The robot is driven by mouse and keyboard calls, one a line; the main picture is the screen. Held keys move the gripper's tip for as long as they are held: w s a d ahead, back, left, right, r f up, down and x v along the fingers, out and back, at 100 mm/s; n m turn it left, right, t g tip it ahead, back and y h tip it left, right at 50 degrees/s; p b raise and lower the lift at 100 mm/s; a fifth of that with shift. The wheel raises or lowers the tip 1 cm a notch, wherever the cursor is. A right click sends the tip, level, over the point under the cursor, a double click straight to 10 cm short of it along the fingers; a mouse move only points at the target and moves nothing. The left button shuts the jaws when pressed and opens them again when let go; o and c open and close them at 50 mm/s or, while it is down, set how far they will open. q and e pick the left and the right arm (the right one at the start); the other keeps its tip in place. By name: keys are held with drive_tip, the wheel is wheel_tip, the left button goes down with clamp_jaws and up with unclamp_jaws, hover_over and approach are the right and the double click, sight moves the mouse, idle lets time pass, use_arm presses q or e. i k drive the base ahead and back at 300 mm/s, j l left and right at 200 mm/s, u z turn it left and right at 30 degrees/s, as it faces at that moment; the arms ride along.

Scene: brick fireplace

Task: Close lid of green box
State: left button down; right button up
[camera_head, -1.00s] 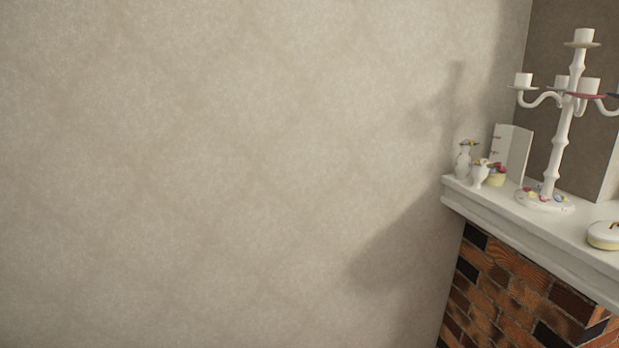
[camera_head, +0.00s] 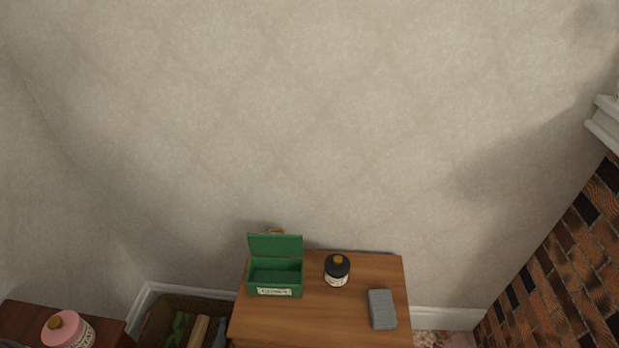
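A green box (camera_head: 275,279) with a white label on its front stands on the left part of a wooden table (camera_head: 330,318). Its lid (camera_head: 275,246) is open and stands up at the back, toward the wall. The inside of the box looks empty. Neither of my grippers shows in the head view.
A brown crate (camera_head: 160,321) sits between. The brick fireplace (camera_head: 560,270) is at right.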

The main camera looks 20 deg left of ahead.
sight(268, 245)
drive_tip(key=u, duration=0.95)
